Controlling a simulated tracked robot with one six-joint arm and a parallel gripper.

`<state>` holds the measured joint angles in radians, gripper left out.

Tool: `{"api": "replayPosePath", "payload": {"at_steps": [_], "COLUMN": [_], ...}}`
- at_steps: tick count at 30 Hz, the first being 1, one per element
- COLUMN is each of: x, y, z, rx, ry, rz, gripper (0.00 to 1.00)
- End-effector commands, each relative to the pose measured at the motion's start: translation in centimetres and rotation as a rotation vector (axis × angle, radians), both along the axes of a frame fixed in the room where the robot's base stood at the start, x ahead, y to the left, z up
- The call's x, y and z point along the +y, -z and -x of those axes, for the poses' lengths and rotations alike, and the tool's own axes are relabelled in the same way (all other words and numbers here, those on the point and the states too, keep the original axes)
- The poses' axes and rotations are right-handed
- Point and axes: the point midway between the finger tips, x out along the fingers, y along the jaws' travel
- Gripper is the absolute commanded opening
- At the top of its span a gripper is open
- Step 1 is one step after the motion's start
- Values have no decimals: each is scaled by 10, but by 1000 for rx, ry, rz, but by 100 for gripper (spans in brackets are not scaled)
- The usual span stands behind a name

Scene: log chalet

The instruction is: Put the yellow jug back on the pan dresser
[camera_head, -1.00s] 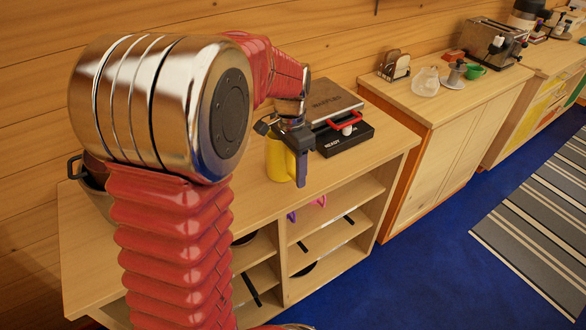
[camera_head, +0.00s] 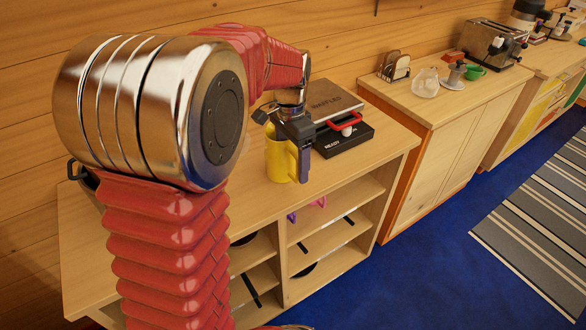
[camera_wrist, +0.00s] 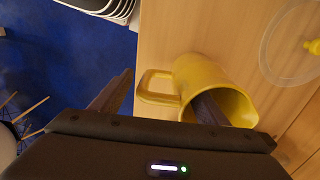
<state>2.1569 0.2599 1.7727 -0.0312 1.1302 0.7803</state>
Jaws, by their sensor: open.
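The yellow jug (camera_head: 278,160) stands upright on the light wooden top of the pan dresser (camera_head: 245,205). In the wrist view the jug (camera_wrist: 212,80) shows its open mouth and its handle, which points left. My gripper (camera_head: 301,174) is at the jug's right side in the head view and hides part of it. In the wrist view its fingers (camera_wrist: 165,88) are spread apart. One finger overlaps the jug's mouth and the other is left of the handle. I cannot tell whether either finger touches the jug.
A black appliance with a silver lid and red handle (camera_head: 345,138) sits close right of the jug. Pans lie on the open shelves below. A second cabinet (camera_head: 440,105) bears a toast rack (camera_head: 394,67) and a green mug (camera_head: 474,71). Blue floor lies in front.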

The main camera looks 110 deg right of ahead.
Motion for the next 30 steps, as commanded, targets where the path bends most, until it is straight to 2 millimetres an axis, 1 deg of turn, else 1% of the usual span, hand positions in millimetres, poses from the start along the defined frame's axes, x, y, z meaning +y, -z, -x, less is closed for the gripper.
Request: {"api": "replayPosePath", "payload": {"at_steps": [1,9,15,20,30], "x": [-1,-3,-3,-3,-3], "y": [-10,-57,-83,-91,-91], "z": [0,0,-1,-1,-1], "rx": [2,2,1,0,0], "ry": [0,0,0,0,0], "rz": [2,2,1,1,0], "gripper": [68,68,68,68,68]}}
